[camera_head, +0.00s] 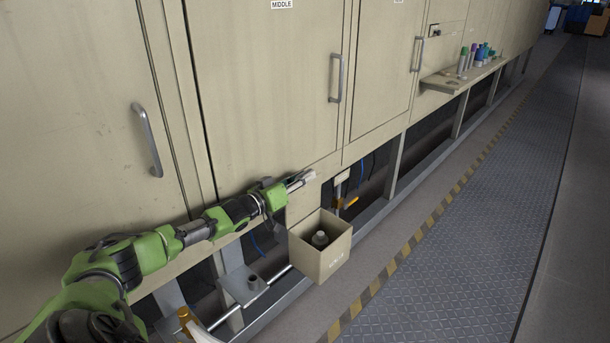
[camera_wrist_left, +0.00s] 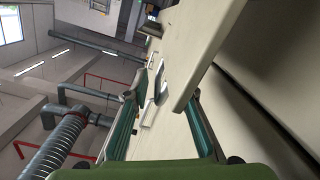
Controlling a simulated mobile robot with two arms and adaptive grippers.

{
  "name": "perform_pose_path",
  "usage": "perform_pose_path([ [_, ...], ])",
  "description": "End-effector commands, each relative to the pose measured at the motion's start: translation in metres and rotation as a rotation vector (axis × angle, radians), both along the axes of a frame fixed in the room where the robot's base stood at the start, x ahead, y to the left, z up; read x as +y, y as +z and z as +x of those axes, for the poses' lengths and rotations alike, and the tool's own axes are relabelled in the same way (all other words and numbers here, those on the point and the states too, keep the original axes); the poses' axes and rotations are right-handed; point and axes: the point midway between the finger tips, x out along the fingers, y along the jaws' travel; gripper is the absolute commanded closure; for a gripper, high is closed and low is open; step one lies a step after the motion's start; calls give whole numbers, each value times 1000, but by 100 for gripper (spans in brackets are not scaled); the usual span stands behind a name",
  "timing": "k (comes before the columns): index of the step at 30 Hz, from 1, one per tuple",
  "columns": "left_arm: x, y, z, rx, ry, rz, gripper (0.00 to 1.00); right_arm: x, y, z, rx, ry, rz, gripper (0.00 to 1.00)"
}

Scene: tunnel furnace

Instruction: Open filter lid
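The filter box (camera_head: 322,262) is a cream box low on the furnace front. Its top is open and a dark cylindrical part (camera_head: 320,239) shows inside. The lid (camera_head: 303,203) appears raised, standing upright at the box's back left side. My left gripper (camera_head: 302,180) is at the lid's upper edge, beside the furnace wall. In the left wrist view, the gripper's two green fingers (camera_wrist_left: 163,128) are spread apart. A beige plate edge (camera_wrist_left: 205,55), likely the lid, reaches between them; contact cannot be told. My right gripper is not in view.
Large beige doors with metal handles (camera_head: 148,139) line the wall. A yellow-handled valve (camera_head: 350,203) is right of the box. A rail and pipe run below. A shelf (camera_head: 462,76) with several bottles is farther along. The metal walkway (camera_head: 470,230) is clear.

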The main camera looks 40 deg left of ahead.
Motion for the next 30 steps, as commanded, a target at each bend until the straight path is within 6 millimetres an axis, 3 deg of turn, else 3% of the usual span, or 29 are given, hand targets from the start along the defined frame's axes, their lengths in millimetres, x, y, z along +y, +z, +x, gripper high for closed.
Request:
perform_pose_path([
  [12,-2,8,-3,-16,-5,-4,77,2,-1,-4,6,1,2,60],
  [30,4,7,-62,-12,-2,-4,77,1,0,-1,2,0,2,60],
])
